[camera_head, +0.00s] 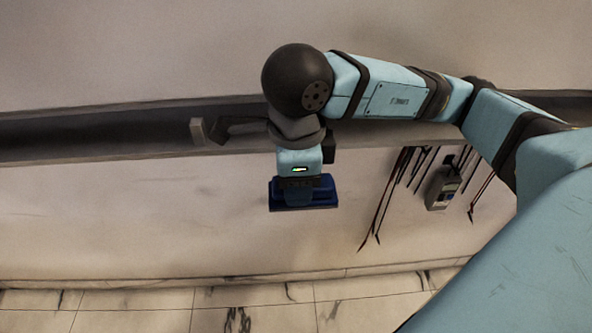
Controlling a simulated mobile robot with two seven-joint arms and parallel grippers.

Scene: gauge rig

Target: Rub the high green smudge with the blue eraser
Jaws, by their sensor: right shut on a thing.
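My right arm comes in from the right, and its gripper (301,186) points down near the middle of the view. The gripper is shut on the blue eraser (326,194), which shows as a dark blue block with a darker lower edge. The eraser is in front of the pale wall, below the dark rail. I cannot tell whether it touches the wall. No green smudge shows in this view; part of the wall is hidden behind my right arm and gripper. My left gripper is not in view.
A long dark rail (80,131) crosses the pale wall. A small grey meter (443,188) and several dark and red leads (384,200) hang at the right, below the rail. The wall left of the eraser (130,215) is clear. Tiled floor (130,308) lies below.

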